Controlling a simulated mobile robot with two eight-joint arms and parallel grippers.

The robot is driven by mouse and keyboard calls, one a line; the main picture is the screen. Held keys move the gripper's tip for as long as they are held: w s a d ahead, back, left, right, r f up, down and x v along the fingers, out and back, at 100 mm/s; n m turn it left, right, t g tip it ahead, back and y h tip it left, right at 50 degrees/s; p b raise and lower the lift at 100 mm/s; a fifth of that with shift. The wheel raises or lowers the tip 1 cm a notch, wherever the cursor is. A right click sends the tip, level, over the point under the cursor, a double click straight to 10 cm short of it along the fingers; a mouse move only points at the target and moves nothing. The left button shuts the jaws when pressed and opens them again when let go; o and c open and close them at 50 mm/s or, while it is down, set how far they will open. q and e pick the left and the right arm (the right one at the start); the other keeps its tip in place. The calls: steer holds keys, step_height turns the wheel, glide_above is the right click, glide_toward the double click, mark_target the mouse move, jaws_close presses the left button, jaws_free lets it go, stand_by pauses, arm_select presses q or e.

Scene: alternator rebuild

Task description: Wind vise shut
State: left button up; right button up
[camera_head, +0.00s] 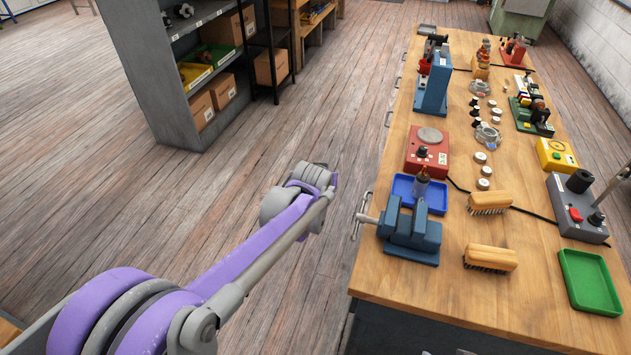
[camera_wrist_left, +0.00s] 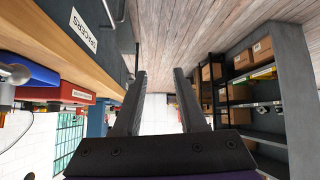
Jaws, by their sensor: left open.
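The blue vise (camera_head: 412,232) stands at the near left edge of the workbench in the head view. Its grey handle (camera_head: 360,217) sticks out to the left past the bench edge. I cannot tell how wide the gap between its jaws is. My left gripper (camera_wrist_left: 160,75) is open, with nothing between its fingers in the left wrist view. In the head view, the end of my left arm is over the floor, left of the vise handle and apart from it; its fingers are mostly hidden there. My right gripper is not in view.
A blue tray (camera_head: 437,191) with an upright dark-and-brown item lies behind the vise. Two brushes (camera_head: 490,258) (camera_head: 489,203), a green tray (camera_head: 588,282) and a red box (camera_head: 428,151) are also on the workbench (camera_head: 480,315). A grey shelf (camera_head: 150,90) stands far left. Floor between is clear.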

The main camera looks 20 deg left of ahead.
arm_select(q)
steer(key=a+t+b, duration=0.1)
steer(key=t, duration=0.1)
steer(key=a+m+t+b, duration=0.1)
steer(key=t, duration=0.1)
steer(key=a+f+t+b, duration=0.1)
steer(key=shift+w+f+m+t, duration=0.1)
steer(key=shift+w+m+t, duration=0.2)
steer(key=shift+w+t, duration=0.1)
